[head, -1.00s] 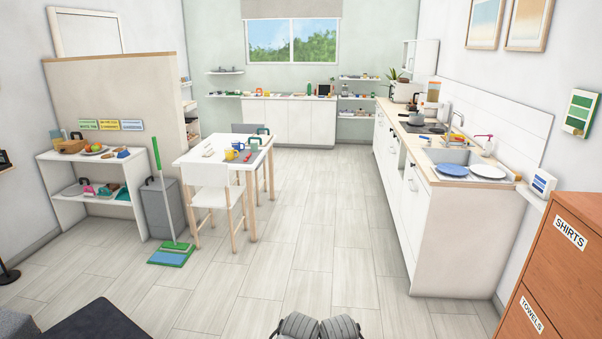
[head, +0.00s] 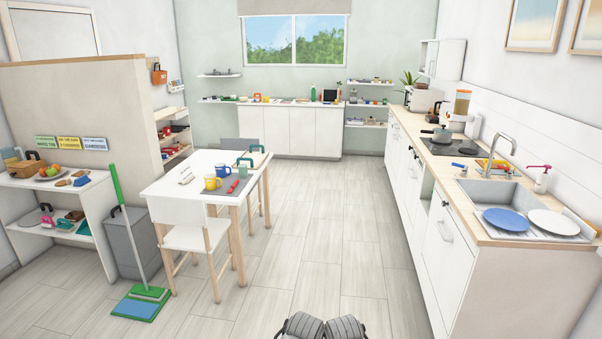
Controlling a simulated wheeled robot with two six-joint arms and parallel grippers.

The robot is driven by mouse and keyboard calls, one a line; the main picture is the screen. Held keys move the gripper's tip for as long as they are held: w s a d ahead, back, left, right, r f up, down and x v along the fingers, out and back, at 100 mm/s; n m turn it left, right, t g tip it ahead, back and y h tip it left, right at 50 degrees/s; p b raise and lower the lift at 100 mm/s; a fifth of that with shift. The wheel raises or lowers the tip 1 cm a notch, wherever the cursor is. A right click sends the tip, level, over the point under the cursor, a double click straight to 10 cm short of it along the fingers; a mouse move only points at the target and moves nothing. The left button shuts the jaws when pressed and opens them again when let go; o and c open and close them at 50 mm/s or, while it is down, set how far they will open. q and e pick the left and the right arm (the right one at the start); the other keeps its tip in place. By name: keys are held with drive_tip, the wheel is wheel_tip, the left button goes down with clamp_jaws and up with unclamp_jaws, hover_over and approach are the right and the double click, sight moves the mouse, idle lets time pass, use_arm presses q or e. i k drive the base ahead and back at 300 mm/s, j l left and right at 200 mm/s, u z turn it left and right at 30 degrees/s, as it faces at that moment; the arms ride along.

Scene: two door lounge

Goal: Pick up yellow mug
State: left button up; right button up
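The yellow mug (head: 212,182) stands upright on the white table (head: 196,160) left of the middle in the head view. It is near the table's front edge, behind the back of a white chair. A blue mug (head: 222,169) stands just behind and to its right. The table is some distance ahead of me. Two dark grey rounded parts of mine show at the bottom edge of the view. Neither of my grippers can be made out.
A white chair (head: 190,237) stands at the table's near side. A green-handled mop (head: 141,293) leans by a grey bin (head: 132,243) left of it. The kitchen counter (head: 461,216) runs along the right. The floor (head: 315,250) between table and counter is clear.

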sight(209, 179)
drive_tip(key=i, duration=1.85)
drive_tip(key=i+u, duration=0.15)
drive_tip(key=i, duration=0.35)
drive_tip(key=i+l+u, duration=0.15)
drive_tip(key=i, duration=0.3)
drive_tip(key=i+l+u, duration=0.2)
drive_tip(key=i, duration=0.3)
drive_tip(key=i+l+u, duration=0.15)
drive_tip(key=i, duration=0.3)
